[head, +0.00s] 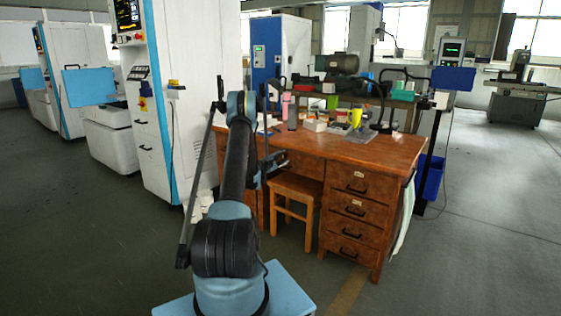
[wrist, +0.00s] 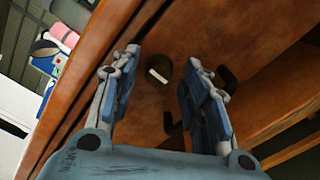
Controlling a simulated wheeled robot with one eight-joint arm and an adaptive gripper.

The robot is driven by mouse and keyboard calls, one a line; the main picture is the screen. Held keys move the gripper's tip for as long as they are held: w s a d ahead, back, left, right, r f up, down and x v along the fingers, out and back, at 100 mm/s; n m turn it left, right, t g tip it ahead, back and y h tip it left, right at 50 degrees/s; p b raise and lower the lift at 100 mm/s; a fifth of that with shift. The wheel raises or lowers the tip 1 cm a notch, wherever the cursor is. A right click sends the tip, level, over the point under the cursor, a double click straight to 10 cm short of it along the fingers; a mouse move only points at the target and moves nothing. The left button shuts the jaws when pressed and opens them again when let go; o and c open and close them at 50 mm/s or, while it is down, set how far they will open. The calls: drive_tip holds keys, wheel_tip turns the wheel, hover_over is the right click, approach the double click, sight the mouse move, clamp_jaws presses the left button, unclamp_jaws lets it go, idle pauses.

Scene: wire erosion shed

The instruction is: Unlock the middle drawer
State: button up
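The wooden desk (head: 350,150) stands ahead, with its middle drawer front (head: 303,166) above the stool, partly hidden by my arm. In the wrist view the brown drawer front (wrist: 195,35) fills much of the picture, tilted. A small dark round lock-like piece with a pale bar across it (wrist: 158,74) sits on this front. A dark handle (wrist: 228,76) shows behind the right finger. My gripper (wrist: 160,88) is open, and its two fingers lie either side of the round piece in the picture. Whether they touch it, I cannot tell. In the head view the gripper is near the drawer.
A wooden stool (head: 295,190) stands under the drawer. A stack of side drawers (head: 356,205) with black handles is to the right. Several items, including a yellow-green cup (head: 356,117), stand on the desk top. A white machine (head: 170,110) is at left. The floor at right is open.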

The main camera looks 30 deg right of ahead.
drive_tip(key=shift+a, duration=0.1)
drive_tip(key=v, duration=1.2)
drive_tip(key=shift+w, duration=0.1)
